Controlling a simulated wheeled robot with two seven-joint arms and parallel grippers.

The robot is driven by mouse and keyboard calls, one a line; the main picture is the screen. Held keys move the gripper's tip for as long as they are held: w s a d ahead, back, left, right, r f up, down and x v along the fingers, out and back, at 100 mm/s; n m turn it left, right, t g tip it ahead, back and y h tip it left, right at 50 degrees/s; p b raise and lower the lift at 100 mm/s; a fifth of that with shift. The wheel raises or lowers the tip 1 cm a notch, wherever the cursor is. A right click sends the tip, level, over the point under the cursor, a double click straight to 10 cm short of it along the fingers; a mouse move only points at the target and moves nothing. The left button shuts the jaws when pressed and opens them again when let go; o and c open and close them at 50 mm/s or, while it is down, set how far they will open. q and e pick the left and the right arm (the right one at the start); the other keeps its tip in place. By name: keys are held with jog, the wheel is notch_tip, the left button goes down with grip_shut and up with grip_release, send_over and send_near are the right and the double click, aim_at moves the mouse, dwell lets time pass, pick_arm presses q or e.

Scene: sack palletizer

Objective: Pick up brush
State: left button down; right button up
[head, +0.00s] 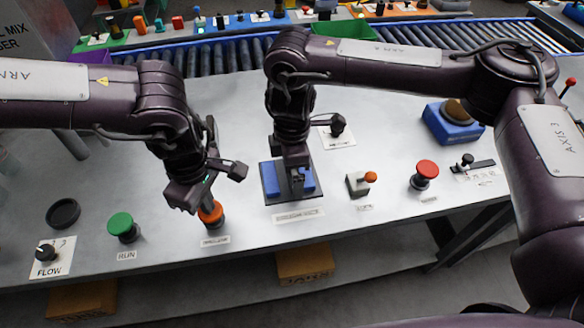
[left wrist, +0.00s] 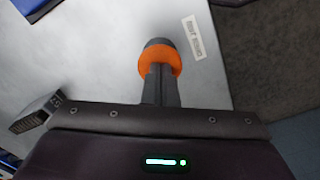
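I cannot make out a brush for certain in either view. My left gripper (head: 205,204) points down at an orange-topped button (head: 211,214) with a dark base, near the bench's front edge. In the left wrist view, the left fingers (left wrist: 161,72) lie side by side, closed together, and overlap the orange top (left wrist: 158,58). I cannot tell whether they touch it. My right gripper (head: 297,190) points down over a blue pad in a dark frame (head: 270,181). Its fingers are too small and dark to tell open from shut.
A green button (head: 123,225), a black ring (head: 63,213) and a FLOW knob (head: 46,252) are at left. A grey switch with an orange tip (head: 359,184), a red button (head: 426,171) and a blue block with a brown dome (head: 452,124) are at right. A roller conveyor (head: 236,84) runs behind.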

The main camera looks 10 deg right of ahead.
pick_arm(q)
jog(key=shift+s, duration=0.1)
pick_arm(e)
jog(key=shift+f, duration=0.15)
jog(key=c, duration=1.1)
jog(key=shift+o, duration=0.2)
notch_tip(320, 180, up, 17)
dwell(0.7)
pick_arm(q)
jog(key=shift+r, duration=3.5)
